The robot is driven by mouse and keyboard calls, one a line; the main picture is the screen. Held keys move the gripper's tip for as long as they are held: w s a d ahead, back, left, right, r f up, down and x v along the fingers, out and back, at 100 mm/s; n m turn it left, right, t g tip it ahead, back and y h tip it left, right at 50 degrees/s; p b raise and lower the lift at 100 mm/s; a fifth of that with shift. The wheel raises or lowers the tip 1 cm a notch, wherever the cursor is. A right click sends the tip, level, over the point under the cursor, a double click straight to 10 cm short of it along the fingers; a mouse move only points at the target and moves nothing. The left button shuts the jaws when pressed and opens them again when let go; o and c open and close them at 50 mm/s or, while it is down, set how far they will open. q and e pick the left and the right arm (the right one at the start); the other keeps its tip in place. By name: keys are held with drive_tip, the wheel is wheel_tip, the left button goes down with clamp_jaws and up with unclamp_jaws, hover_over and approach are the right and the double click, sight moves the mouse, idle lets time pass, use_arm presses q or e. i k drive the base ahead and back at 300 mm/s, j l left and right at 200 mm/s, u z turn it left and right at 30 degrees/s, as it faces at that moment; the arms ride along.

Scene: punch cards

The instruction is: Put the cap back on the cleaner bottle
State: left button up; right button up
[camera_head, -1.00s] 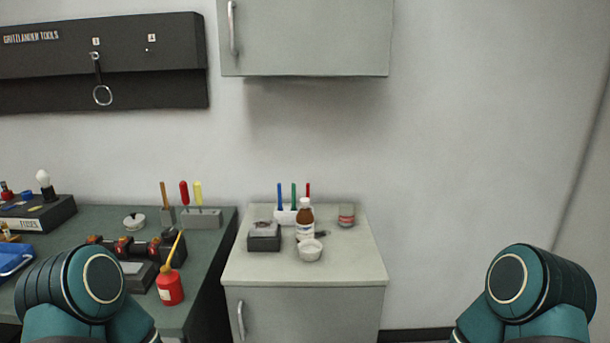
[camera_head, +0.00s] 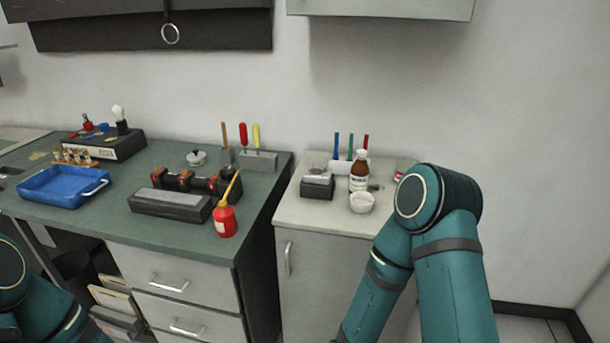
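The brown cleaner bottle (camera_head: 358,172) with a pale label stands upright on the light cabinet top, behind a small white bowl (camera_head: 362,202). A white top shows at its neck (camera_head: 361,154); I cannot tell whether this is a cap or the bare neck. No loose cap can be made out for certain. My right arm comes in at the lower right, its elbow beside the right end of the cabinet top. My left arm shows only at the lower left edge. Neither gripper is in view.
The light cabinet top (camera_head: 314,213) also holds a dark box (camera_head: 317,186), a marker holder with coloured markers and a partly hidden red-and-grey can. The green workbench (camera_head: 150,226) holds a blue tray (camera_head: 63,187), a red oil can (camera_head: 224,218) and a sharpening stone (camera_head: 171,204).

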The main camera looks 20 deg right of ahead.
sight(360, 170)
drive_tip(key=l+u, duration=0.75)
drive_tip(key=k+l+u, duration=0.15)
drive_tip(key=l, duration=0.2)
drive_tip(key=l+u, duration=0.15)
drive_tip(key=l, duration=0.2)
drive_tip(key=k+l+u, duration=0.15)
drive_tip(key=l, duration=0.2)
drive_tip(key=k+l, duration=0.1)
drive_tip(key=l, duration=0.2)
drive_tip(key=k+l+u, duration=0.15)
drive_tip(key=l, duration=0.15)
drive_tip(key=k+l, duration=0.15)
drive_tip(key=l, duration=0.15)
drive_tip(key=k+l, duration=0.15)
drive_tip(key=l, duration=0.2)
drive_tip(key=k+l, duration=0.15)
drive_tip(key=l, duration=0.25)
drive_tip(key=k+l+u, duration=0.1)
drive_tip(key=l, duration=0.25)
drive_tip(key=k+l, duration=0.2)
drive_tip(key=l, duration=0.15)
drive_tip(key=k+l, duration=0.2)
drive_tip(key=l, duration=0.15)
